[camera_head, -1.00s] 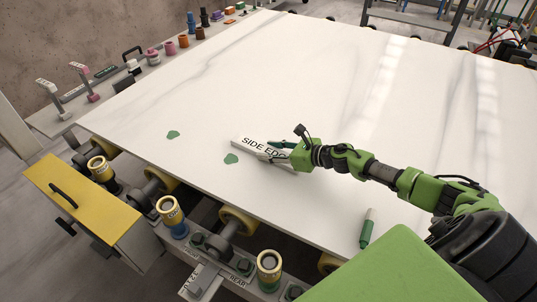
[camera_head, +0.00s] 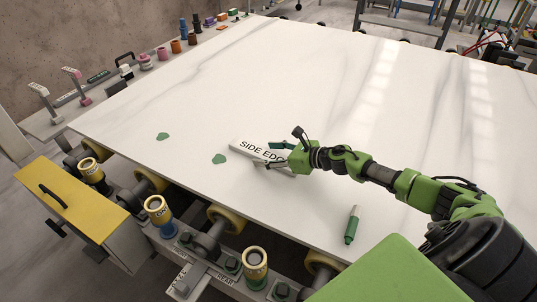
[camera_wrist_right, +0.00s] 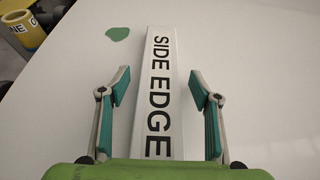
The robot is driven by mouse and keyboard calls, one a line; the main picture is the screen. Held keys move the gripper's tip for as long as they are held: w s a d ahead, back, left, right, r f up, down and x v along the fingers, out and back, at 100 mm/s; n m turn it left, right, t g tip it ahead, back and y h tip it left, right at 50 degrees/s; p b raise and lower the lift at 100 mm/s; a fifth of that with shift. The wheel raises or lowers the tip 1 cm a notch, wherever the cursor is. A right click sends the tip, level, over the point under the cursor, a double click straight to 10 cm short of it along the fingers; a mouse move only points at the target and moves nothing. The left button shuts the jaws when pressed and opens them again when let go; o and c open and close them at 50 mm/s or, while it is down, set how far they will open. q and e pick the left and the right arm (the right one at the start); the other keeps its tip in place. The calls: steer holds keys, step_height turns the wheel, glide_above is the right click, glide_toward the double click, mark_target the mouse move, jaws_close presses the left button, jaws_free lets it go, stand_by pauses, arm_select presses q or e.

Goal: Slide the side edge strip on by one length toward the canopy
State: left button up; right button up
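The side edge strip, a white bar lettered "SIDE EDGE" in black (camera_head: 245,146), lies on the pale marbled slab (camera_head: 330,85) near its front edge. My right gripper (camera_head: 266,157) is low over its right part. In the right wrist view the strip (camera_wrist_right: 159,60) runs between the two teal-padded fingers of this gripper (camera_wrist_right: 159,82). They are spread, with a gap on each side of the strip. The strip's near end is hidden behind the green palm. My left gripper is not in view. I cannot make out a canopy.
Two green patches (camera_head: 219,159) (camera_head: 162,136) mark the slab left of the strip. A green and white marker (camera_head: 352,225) lies right of it. Rollers, cups and a yellow box (camera_head: 68,200) line the front edge. The slab's middle and back are clear.

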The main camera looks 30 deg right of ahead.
steer(key=shift+s+d, duration=0.2)
steer(key=shift+s, duration=0.2)
steer(key=shift+r+v, duration=0.1)
steer(key=shift+v, duration=2.7)
steer(key=shift+r+v, duration=0.15)
steer(key=shift+v, duration=2.65)
steer(key=shift+a+f, duration=0.1)
